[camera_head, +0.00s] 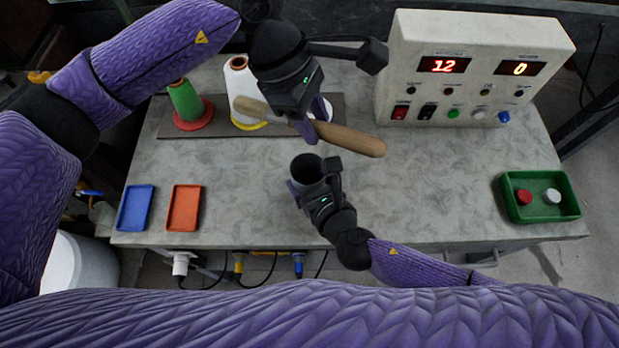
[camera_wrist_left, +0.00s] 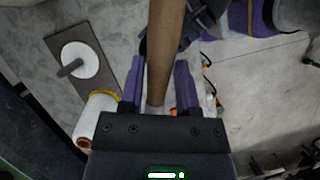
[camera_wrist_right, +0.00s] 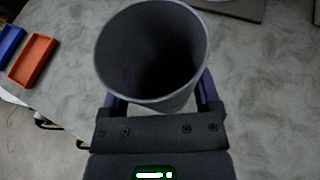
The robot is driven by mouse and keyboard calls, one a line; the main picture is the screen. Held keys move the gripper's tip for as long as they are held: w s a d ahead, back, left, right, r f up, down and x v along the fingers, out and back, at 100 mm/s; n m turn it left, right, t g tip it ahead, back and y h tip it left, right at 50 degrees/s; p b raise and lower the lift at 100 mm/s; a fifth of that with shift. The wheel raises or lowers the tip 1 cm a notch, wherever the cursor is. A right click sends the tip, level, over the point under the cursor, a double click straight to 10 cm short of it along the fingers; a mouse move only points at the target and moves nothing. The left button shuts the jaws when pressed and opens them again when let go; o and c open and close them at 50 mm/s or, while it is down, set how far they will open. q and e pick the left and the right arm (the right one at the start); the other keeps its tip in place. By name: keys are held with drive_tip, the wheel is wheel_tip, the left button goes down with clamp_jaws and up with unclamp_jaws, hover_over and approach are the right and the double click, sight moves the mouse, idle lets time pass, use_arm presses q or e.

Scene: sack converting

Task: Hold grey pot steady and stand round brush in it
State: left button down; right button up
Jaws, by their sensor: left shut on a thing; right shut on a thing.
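The round brush shows as a long wooden rod (camera_head: 355,139), lying nearly level and slanting slightly down to the right in the head view. My left gripper (camera_head: 306,122) is shut around its middle, above and behind the pot. The rod also runs between the fingers in the left wrist view (camera_wrist_left: 164,45); I cannot make out any bristles. The grey pot (camera_head: 305,168) stands upright with its mouth up near the table's middle. My right gripper (camera_head: 304,190) is shut on it from the front. In the right wrist view the pot (camera_wrist_right: 150,55) looks empty, its bottom dark.
A dark board (camera_head: 170,128) at the back holds a green cone (camera_head: 185,100) and a white cone (camera_head: 240,85). A control box (camera_head: 470,70) stands back right. Blue (camera_head: 136,208) and orange (camera_head: 184,208) trays lie left, a green tray (camera_head: 540,212) right. Table right of the pot is clear.

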use_arm(q)
drive_tip(key=shift+f, duration=0.95)
drive_tip(key=shift+c, duration=1.2)
unclamp_jaws()
drive_tip(key=shift+f, duration=0.1)
drive_tip(key=v, duration=1.2)
drive_tip(key=shift+a, duration=0.1)
drive_tip(key=shift+c, duration=0.4)
